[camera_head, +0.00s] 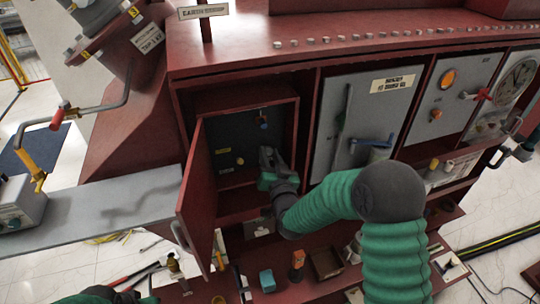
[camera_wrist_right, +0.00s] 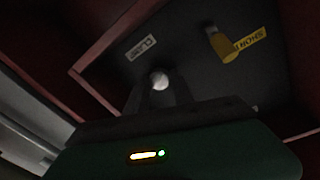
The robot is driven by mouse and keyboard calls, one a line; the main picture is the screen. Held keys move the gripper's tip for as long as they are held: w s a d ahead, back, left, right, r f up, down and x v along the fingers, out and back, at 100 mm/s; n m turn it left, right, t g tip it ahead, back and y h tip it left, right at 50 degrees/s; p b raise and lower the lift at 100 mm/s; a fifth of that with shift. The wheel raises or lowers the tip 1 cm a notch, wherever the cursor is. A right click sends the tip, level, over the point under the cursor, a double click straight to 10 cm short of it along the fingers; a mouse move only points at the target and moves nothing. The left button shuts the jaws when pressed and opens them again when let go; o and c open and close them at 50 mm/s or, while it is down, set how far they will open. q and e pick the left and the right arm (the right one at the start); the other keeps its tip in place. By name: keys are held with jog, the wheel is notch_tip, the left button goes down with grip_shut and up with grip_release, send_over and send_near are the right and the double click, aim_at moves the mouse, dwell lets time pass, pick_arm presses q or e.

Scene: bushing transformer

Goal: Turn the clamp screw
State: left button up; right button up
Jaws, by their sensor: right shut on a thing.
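My right gripper (camera_head: 268,160) reaches into the open red cabinet, in front of its dark back panel (camera_head: 232,137). In the right wrist view its two dark fingers (camera_wrist_right: 160,88) are shut on a small round silver knob, which I take to be the clamp screw (camera_wrist_right: 160,81). The fingers hide most of the screw, and in the head view they cover it. A small white label (camera_wrist_right: 141,47) sits beside it. A green arm part, probably my left gripper (camera_head: 110,295), shows at the bottom left edge of the head view; its jaws are not clear.
A yellow handle (camera_wrist_right: 220,45) stands on the same panel, apart from my fingers. The red cabinet door (camera_head: 197,190) stands open on the left. Several tools and a blue block (camera_head: 267,280) lie below the cabinet.

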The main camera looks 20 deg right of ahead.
jog(key=shift+a+f, duration=0.2)
jog(key=shift+a, duration=0.05)
grip_shut()
jog(key=n+b, duration=0.2)
jog(key=b, duration=0.1)
jog(key=shift+d+f, duration=0.4)
jog(key=shift+a+r+n, duration=0.1)
jog(key=shift+r+n, duration=0.05)
jog(key=shift+n, duration=0.15)
jog(key=shift+a+r, duration=0.1)
jog(key=shift+a, duration=0.15)
jog(key=o, duration=0.7)
grip_release()
jog(key=shift+d, duration=0.1)
jog(key=shift+c, duration=0.2)
pick_arm(q)
jog(key=x, duration=0.3)
jog(key=shift+s+f, duration=0.2)
jog(key=shift+f, duration=0.05)
pick_arm(e)
jog(key=o, duration=0.3)
jog(key=shift+d, duration=0.15)
pick_arm(q)
jog(key=shift+a, duration=0.15)
pick_arm(e)
jog(key=shift+r, duration=0.1)
